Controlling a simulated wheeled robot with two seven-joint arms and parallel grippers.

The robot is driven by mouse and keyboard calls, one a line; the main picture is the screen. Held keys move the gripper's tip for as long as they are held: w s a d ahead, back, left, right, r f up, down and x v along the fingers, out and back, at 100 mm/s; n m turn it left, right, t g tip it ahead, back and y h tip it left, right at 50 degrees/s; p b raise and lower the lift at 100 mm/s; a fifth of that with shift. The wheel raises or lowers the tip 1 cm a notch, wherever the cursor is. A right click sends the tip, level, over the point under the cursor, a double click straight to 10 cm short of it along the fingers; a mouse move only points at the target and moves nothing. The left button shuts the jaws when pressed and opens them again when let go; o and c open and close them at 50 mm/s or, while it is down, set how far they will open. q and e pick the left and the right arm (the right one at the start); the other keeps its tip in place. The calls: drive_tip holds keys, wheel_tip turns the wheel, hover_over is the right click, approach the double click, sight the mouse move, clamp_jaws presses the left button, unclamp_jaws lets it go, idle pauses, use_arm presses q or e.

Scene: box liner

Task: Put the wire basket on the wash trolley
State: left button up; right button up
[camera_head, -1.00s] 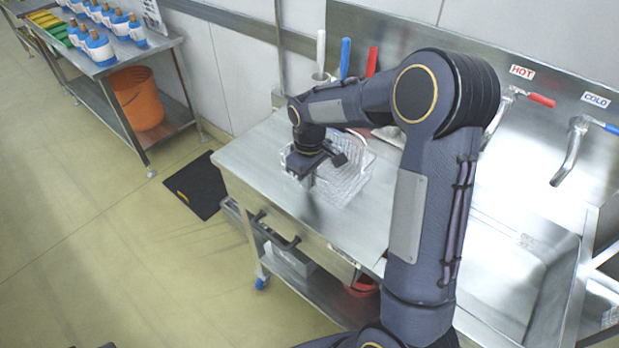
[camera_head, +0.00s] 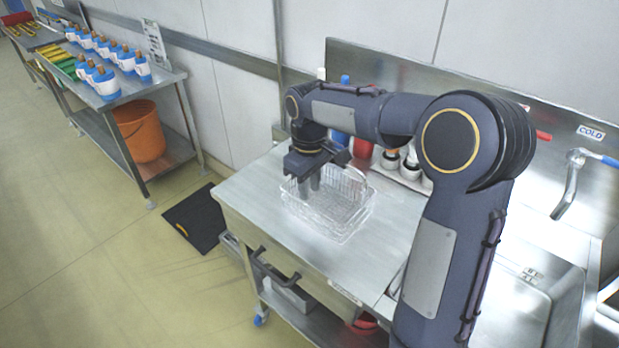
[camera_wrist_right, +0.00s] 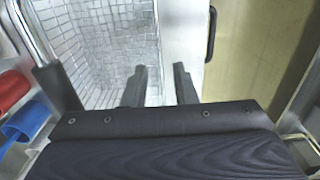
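The clear wire basket (camera_head: 335,222) stands on the steel top of a wheeled trolley (camera_head: 265,220) with a push handle and a blue caster. My right gripper (camera_head: 309,187) is over the basket's left side, pointing down, its two fingers apart. In the right wrist view the gripper (camera_wrist_right: 160,86) shows a gap between its fingers, with the rim line of the basket (camera_wrist_right: 110,45) running between them. I cannot tell whether the fingers touch the wire. My left gripper is out of view.
A sink (camera_head: 500,300) with taps adjoins on the right. Bottles and a red container (camera_head: 362,147) stand behind the basket. A black mat (camera_head: 197,220) lies on the floor to the left. A rack with blue-white bottles (camera_head: 107,85) and an orange bucket (camera_head: 139,131) is further left.

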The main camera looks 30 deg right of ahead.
wheel_tip(320, 180, up, 2)
drive_tip(key=s+a+r+m+t+y, duration=0.1)
drive_tip(key=s+r+m+t+y, duration=0.2)
drive_tip(key=s, duration=1.1)
drive_tip(key=s+a+f+m+t, duration=0.2)
drive_tip(key=s+a+f+m, duration=0.1)
drive_tip(key=s, duration=0.7)
drive_tip(key=shift+s+a+f+t+y, duration=0.35)
drive_tip(key=shift+a+f, duration=0.35)
drive_tip(key=shift+a, duration=0.4)
